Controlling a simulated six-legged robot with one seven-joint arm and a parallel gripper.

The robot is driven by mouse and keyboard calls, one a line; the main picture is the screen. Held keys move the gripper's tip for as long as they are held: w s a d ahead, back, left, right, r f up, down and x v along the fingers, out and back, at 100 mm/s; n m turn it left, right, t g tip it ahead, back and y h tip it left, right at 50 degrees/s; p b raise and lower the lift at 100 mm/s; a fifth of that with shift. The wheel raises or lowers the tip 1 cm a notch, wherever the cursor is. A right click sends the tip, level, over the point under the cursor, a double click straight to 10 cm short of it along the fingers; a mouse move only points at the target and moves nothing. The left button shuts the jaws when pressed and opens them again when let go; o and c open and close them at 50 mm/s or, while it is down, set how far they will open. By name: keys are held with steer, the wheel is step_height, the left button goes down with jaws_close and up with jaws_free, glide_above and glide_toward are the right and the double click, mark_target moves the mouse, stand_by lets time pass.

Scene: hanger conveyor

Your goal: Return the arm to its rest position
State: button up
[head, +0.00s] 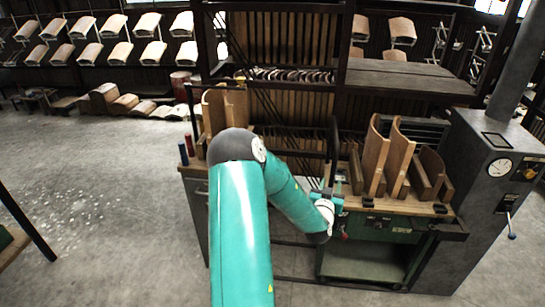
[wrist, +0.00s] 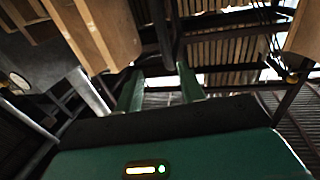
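My arm (head: 240,220) reaches forward from the bottom of the head view, bends at a dark elbow and slopes down to the right. My gripper (head: 328,198) is at the front edge of the workbench (head: 408,203), left of the curved wooden panels (head: 375,155). In the wrist view my gripper (wrist: 160,82) shows two green fingers with a clear gap between them, so it is open. Nothing is seen held in it. A dark upright bar (wrist: 160,28) shows beyond the gap; I cannot tell how far away it is.
A grey machine column with a gauge (head: 499,167) stands at the right of the bench. More curved panels (head: 215,112) stand at the bench's left end, near red and blue cylinders (head: 184,153). A dark rack (head: 340,60) rises behind. The concrete floor (head: 110,210) at left is open.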

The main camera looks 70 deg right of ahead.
steer(key=w+a+r+t+y, duration=0.1)
steer(key=w+r, duration=0.1)
steer(key=w, duration=0.5)
steer(key=w+a+r+t+y, duration=0.1)
steer(key=w+r, duration=0.1)
steer(key=w, duration=0.5)
steer(key=w+a+r+n+t+y, duration=0.3)
steer(key=w+a+r+y, duration=0.1)
steer(key=w+a, duration=0.75)
steer(key=w+a+r+n+t+y, duration=0.2)
steer(key=w+a+r+t+y, duration=0.15)
steer(key=w+a, duration=0.75)
steer(key=w+a+r+n+y, duration=0.2)
steer(key=a+r+n+y, duration=0.1)
steer(key=a, duration=0.7)
steer(key=w+a+r+n+y, duration=0.2)
steer(key=a+r+n, duration=0.1)
steer(key=a, duration=0.7)
steer(key=s+a+r+n+g+y, duration=0.1)
steer(key=s+a+n, duration=0.2)
steer(key=s+a, duration=0.3)
steer(key=s+a+r+n+g+y, duration=0.1)
steer(key=s+a+n, duration=0.3)
steer(key=a, duration=1)
steer(key=shift+s+r+y, duration=0.5)
steer(key=shift+s+y, duration=0.25)
steer(key=shift+s, duration=0.3)
